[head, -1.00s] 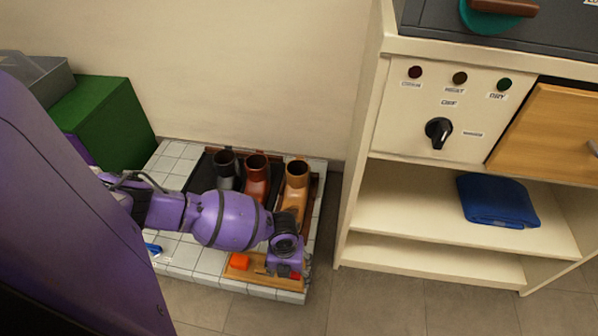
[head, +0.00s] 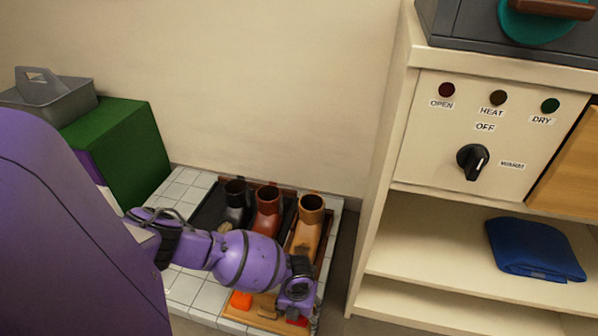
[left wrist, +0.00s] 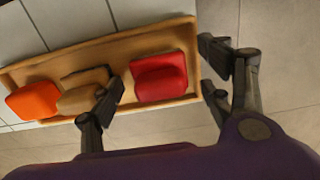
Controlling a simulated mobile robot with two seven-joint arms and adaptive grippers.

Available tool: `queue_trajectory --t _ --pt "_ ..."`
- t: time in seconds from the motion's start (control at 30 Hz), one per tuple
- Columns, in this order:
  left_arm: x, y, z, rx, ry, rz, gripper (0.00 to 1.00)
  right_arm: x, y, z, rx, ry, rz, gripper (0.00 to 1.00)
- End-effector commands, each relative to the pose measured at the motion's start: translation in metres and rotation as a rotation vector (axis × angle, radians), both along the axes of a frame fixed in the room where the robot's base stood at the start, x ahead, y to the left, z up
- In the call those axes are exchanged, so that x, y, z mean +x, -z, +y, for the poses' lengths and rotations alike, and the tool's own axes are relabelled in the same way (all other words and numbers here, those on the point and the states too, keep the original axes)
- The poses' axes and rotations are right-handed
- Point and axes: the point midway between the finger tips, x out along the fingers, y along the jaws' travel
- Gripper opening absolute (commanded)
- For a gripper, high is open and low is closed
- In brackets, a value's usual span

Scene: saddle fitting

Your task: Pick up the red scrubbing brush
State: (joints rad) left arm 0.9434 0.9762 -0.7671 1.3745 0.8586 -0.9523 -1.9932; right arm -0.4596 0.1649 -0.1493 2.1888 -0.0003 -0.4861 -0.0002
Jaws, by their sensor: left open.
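The red scrubbing brush (left wrist: 160,78) lies at the right end of a shallow wooden tray (left wrist: 90,53) in the left wrist view. In the head view only a bit of its red (head: 298,320) shows below my left gripper. My left gripper (left wrist: 162,88) is open, its fingers on either side of the red brush in the picture. I cannot tell whether they touch it or how far above it they are. An orange brush (left wrist: 33,101) and a tan brush (left wrist: 83,92) lie to its left in the tray. My right gripper is not in view.
Black, red-brown and tan boots (head: 309,225) stand behind my left arm on the white tiled platform (head: 185,287). A green box (head: 125,150) with a grey caddy stands at left. A cream cabinet (head: 400,215) with a blue folded cloth (head: 535,250) stands at right.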

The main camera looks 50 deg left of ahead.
Motion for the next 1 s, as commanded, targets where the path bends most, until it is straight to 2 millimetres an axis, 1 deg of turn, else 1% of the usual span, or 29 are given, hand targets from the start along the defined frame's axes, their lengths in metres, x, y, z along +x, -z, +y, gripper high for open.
queue_trajectory --t 0.07,0.17,0.4,0.47,0.77,0.87,0.97,1.0 --pt "0.000 -0.001 0.000 0.001 0.000 -0.001 0.72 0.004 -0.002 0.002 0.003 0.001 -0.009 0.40" --pt "0.000 -0.001 0.000 0.001 0.000 -0.001 0.60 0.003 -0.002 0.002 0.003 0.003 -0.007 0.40" --pt "0.000 -0.001 0.000 0.000 -0.001 0.000 0.29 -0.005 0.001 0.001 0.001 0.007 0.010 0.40" --pt "0.000 -0.001 0.000 0.000 0.000 0.000 0.22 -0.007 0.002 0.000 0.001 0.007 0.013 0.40" --pt "0.000 -0.004 0.000 -0.001 0.000 -0.001 0.22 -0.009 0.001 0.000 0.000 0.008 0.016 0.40" --pt "0.000 -0.012 0.000 0.000 0.000 -0.001 0.22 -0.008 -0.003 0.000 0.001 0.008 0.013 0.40" --pt "0.000 -0.026 0.000 0.000 0.000 -0.001 0.22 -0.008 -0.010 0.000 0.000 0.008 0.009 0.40" --pt "0.001 -0.034 0.001 0.000 0.000 -0.002 0.22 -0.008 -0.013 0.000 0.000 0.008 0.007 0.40"
